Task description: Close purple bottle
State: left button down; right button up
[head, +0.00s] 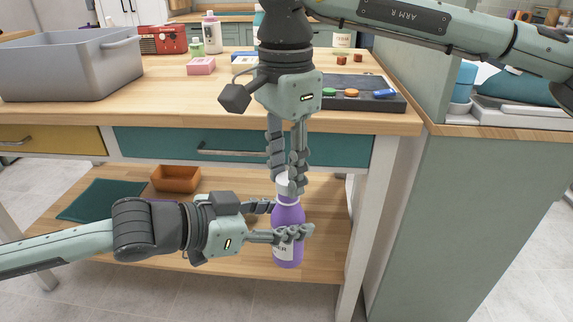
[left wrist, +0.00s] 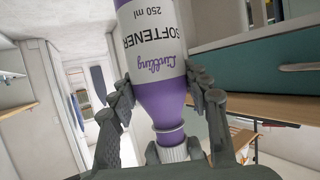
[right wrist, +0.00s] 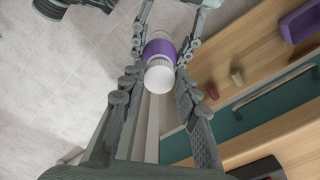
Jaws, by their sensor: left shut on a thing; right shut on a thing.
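The purple bottle (head: 287,252) stands upright in the head view, in front of the table's lower shelf. Its label reads SOFTENER in the left wrist view (left wrist: 155,35). My left gripper (head: 290,217) comes in from the left and is shut around the bottle's upper body. The white cap (right wrist: 159,77) sits at the top of the bottle; it also shows in the left wrist view (left wrist: 177,153). My right gripper (head: 287,182) points straight down from above and is shut on the cap, its fingers on both sides. How tight the cap sits cannot be told.
The wooden tabletop (head: 180,112) with a teal drawer (head: 150,145) is behind the arms. A grey bin (head: 70,68) stands on it at left, a dark tray (head: 385,102) at right.

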jog(key=shift+f, duration=0.55)
dwell(0.4)
